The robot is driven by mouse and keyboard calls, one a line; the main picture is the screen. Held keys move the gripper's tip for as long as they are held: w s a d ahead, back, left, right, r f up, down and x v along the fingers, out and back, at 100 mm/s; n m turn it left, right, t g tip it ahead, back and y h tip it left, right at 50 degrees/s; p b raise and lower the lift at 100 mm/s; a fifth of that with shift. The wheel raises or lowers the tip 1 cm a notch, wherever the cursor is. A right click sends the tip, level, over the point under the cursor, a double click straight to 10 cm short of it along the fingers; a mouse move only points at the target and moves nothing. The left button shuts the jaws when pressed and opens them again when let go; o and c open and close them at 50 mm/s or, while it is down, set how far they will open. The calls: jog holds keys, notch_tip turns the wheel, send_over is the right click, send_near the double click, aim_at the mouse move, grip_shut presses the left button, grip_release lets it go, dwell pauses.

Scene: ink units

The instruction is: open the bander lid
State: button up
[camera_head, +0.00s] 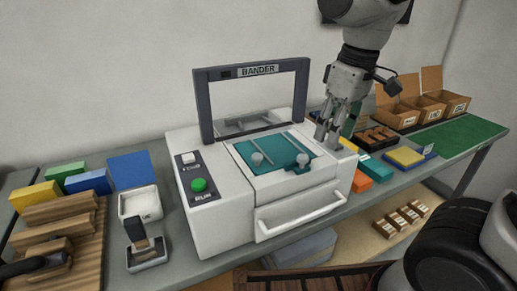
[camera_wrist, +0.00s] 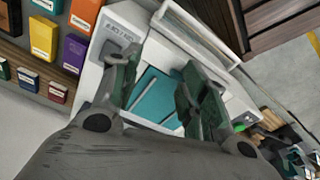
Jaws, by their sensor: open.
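The bander (camera_head: 215,215) is a white box-shaped machine on the table, with a dark upright arch (camera_head: 203,105) marked BANDER at its back. Its top has a teal bed (camera_head: 243,152) with two pale round knobs, and a white bar handle (camera_head: 300,215) runs along its front. Which part is the lid, I cannot tell for sure. My gripper (camera_head: 328,140) is open and empty, pointing down at the right side of the bander's top, right of the teal bed. In the wrist view the open fingers (camera_wrist: 155,88) frame the teal bed (camera_wrist: 160,98); the handle (camera_wrist: 195,32) shows beyond.
Left of the bander are a white tray (camera_head: 137,203), a stamp-like tool (camera_head: 140,240) and wooden blocks (camera_head: 60,212). Right of it lie orange (camera_head: 362,183) and teal (camera_head: 377,168) blocks. Cardboard boxes (camera_head: 397,118) stand farther right, beside a clear green mat (camera_head: 460,138).

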aim_at(257, 155)
jog(key=a+n, duration=0.2)
jog(key=a, duration=0.2)
jog(key=a+n, duration=0.2)
jog(key=a, duration=0.3)
jog(key=a+n+g, duration=0.1)
jog(key=a+n, duration=0.1)
jog(key=a, duration=0.3)
jog(key=shift+w+a+h, duration=0.15)
jog(key=shift+h, duration=0.25)
jog(key=a+r+n, duration=0.1)
jog(key=w+a+r+n, duration=0.1)
jog(key=shift+w+a+r+n, duration=0.15)
jog(key=shift+n, duration=0.25)
jog(key=shift+s+d+n, duration=0.2)
jog(key=shift+d+n, duration=0.05)
jog(key=shift+n, duration=0.15)
jog(key=shift+f, duration=0.2)
notch_tip(257, 155, down, 7)
jog(key=shift+f, duration=0.2)
grip_shut()
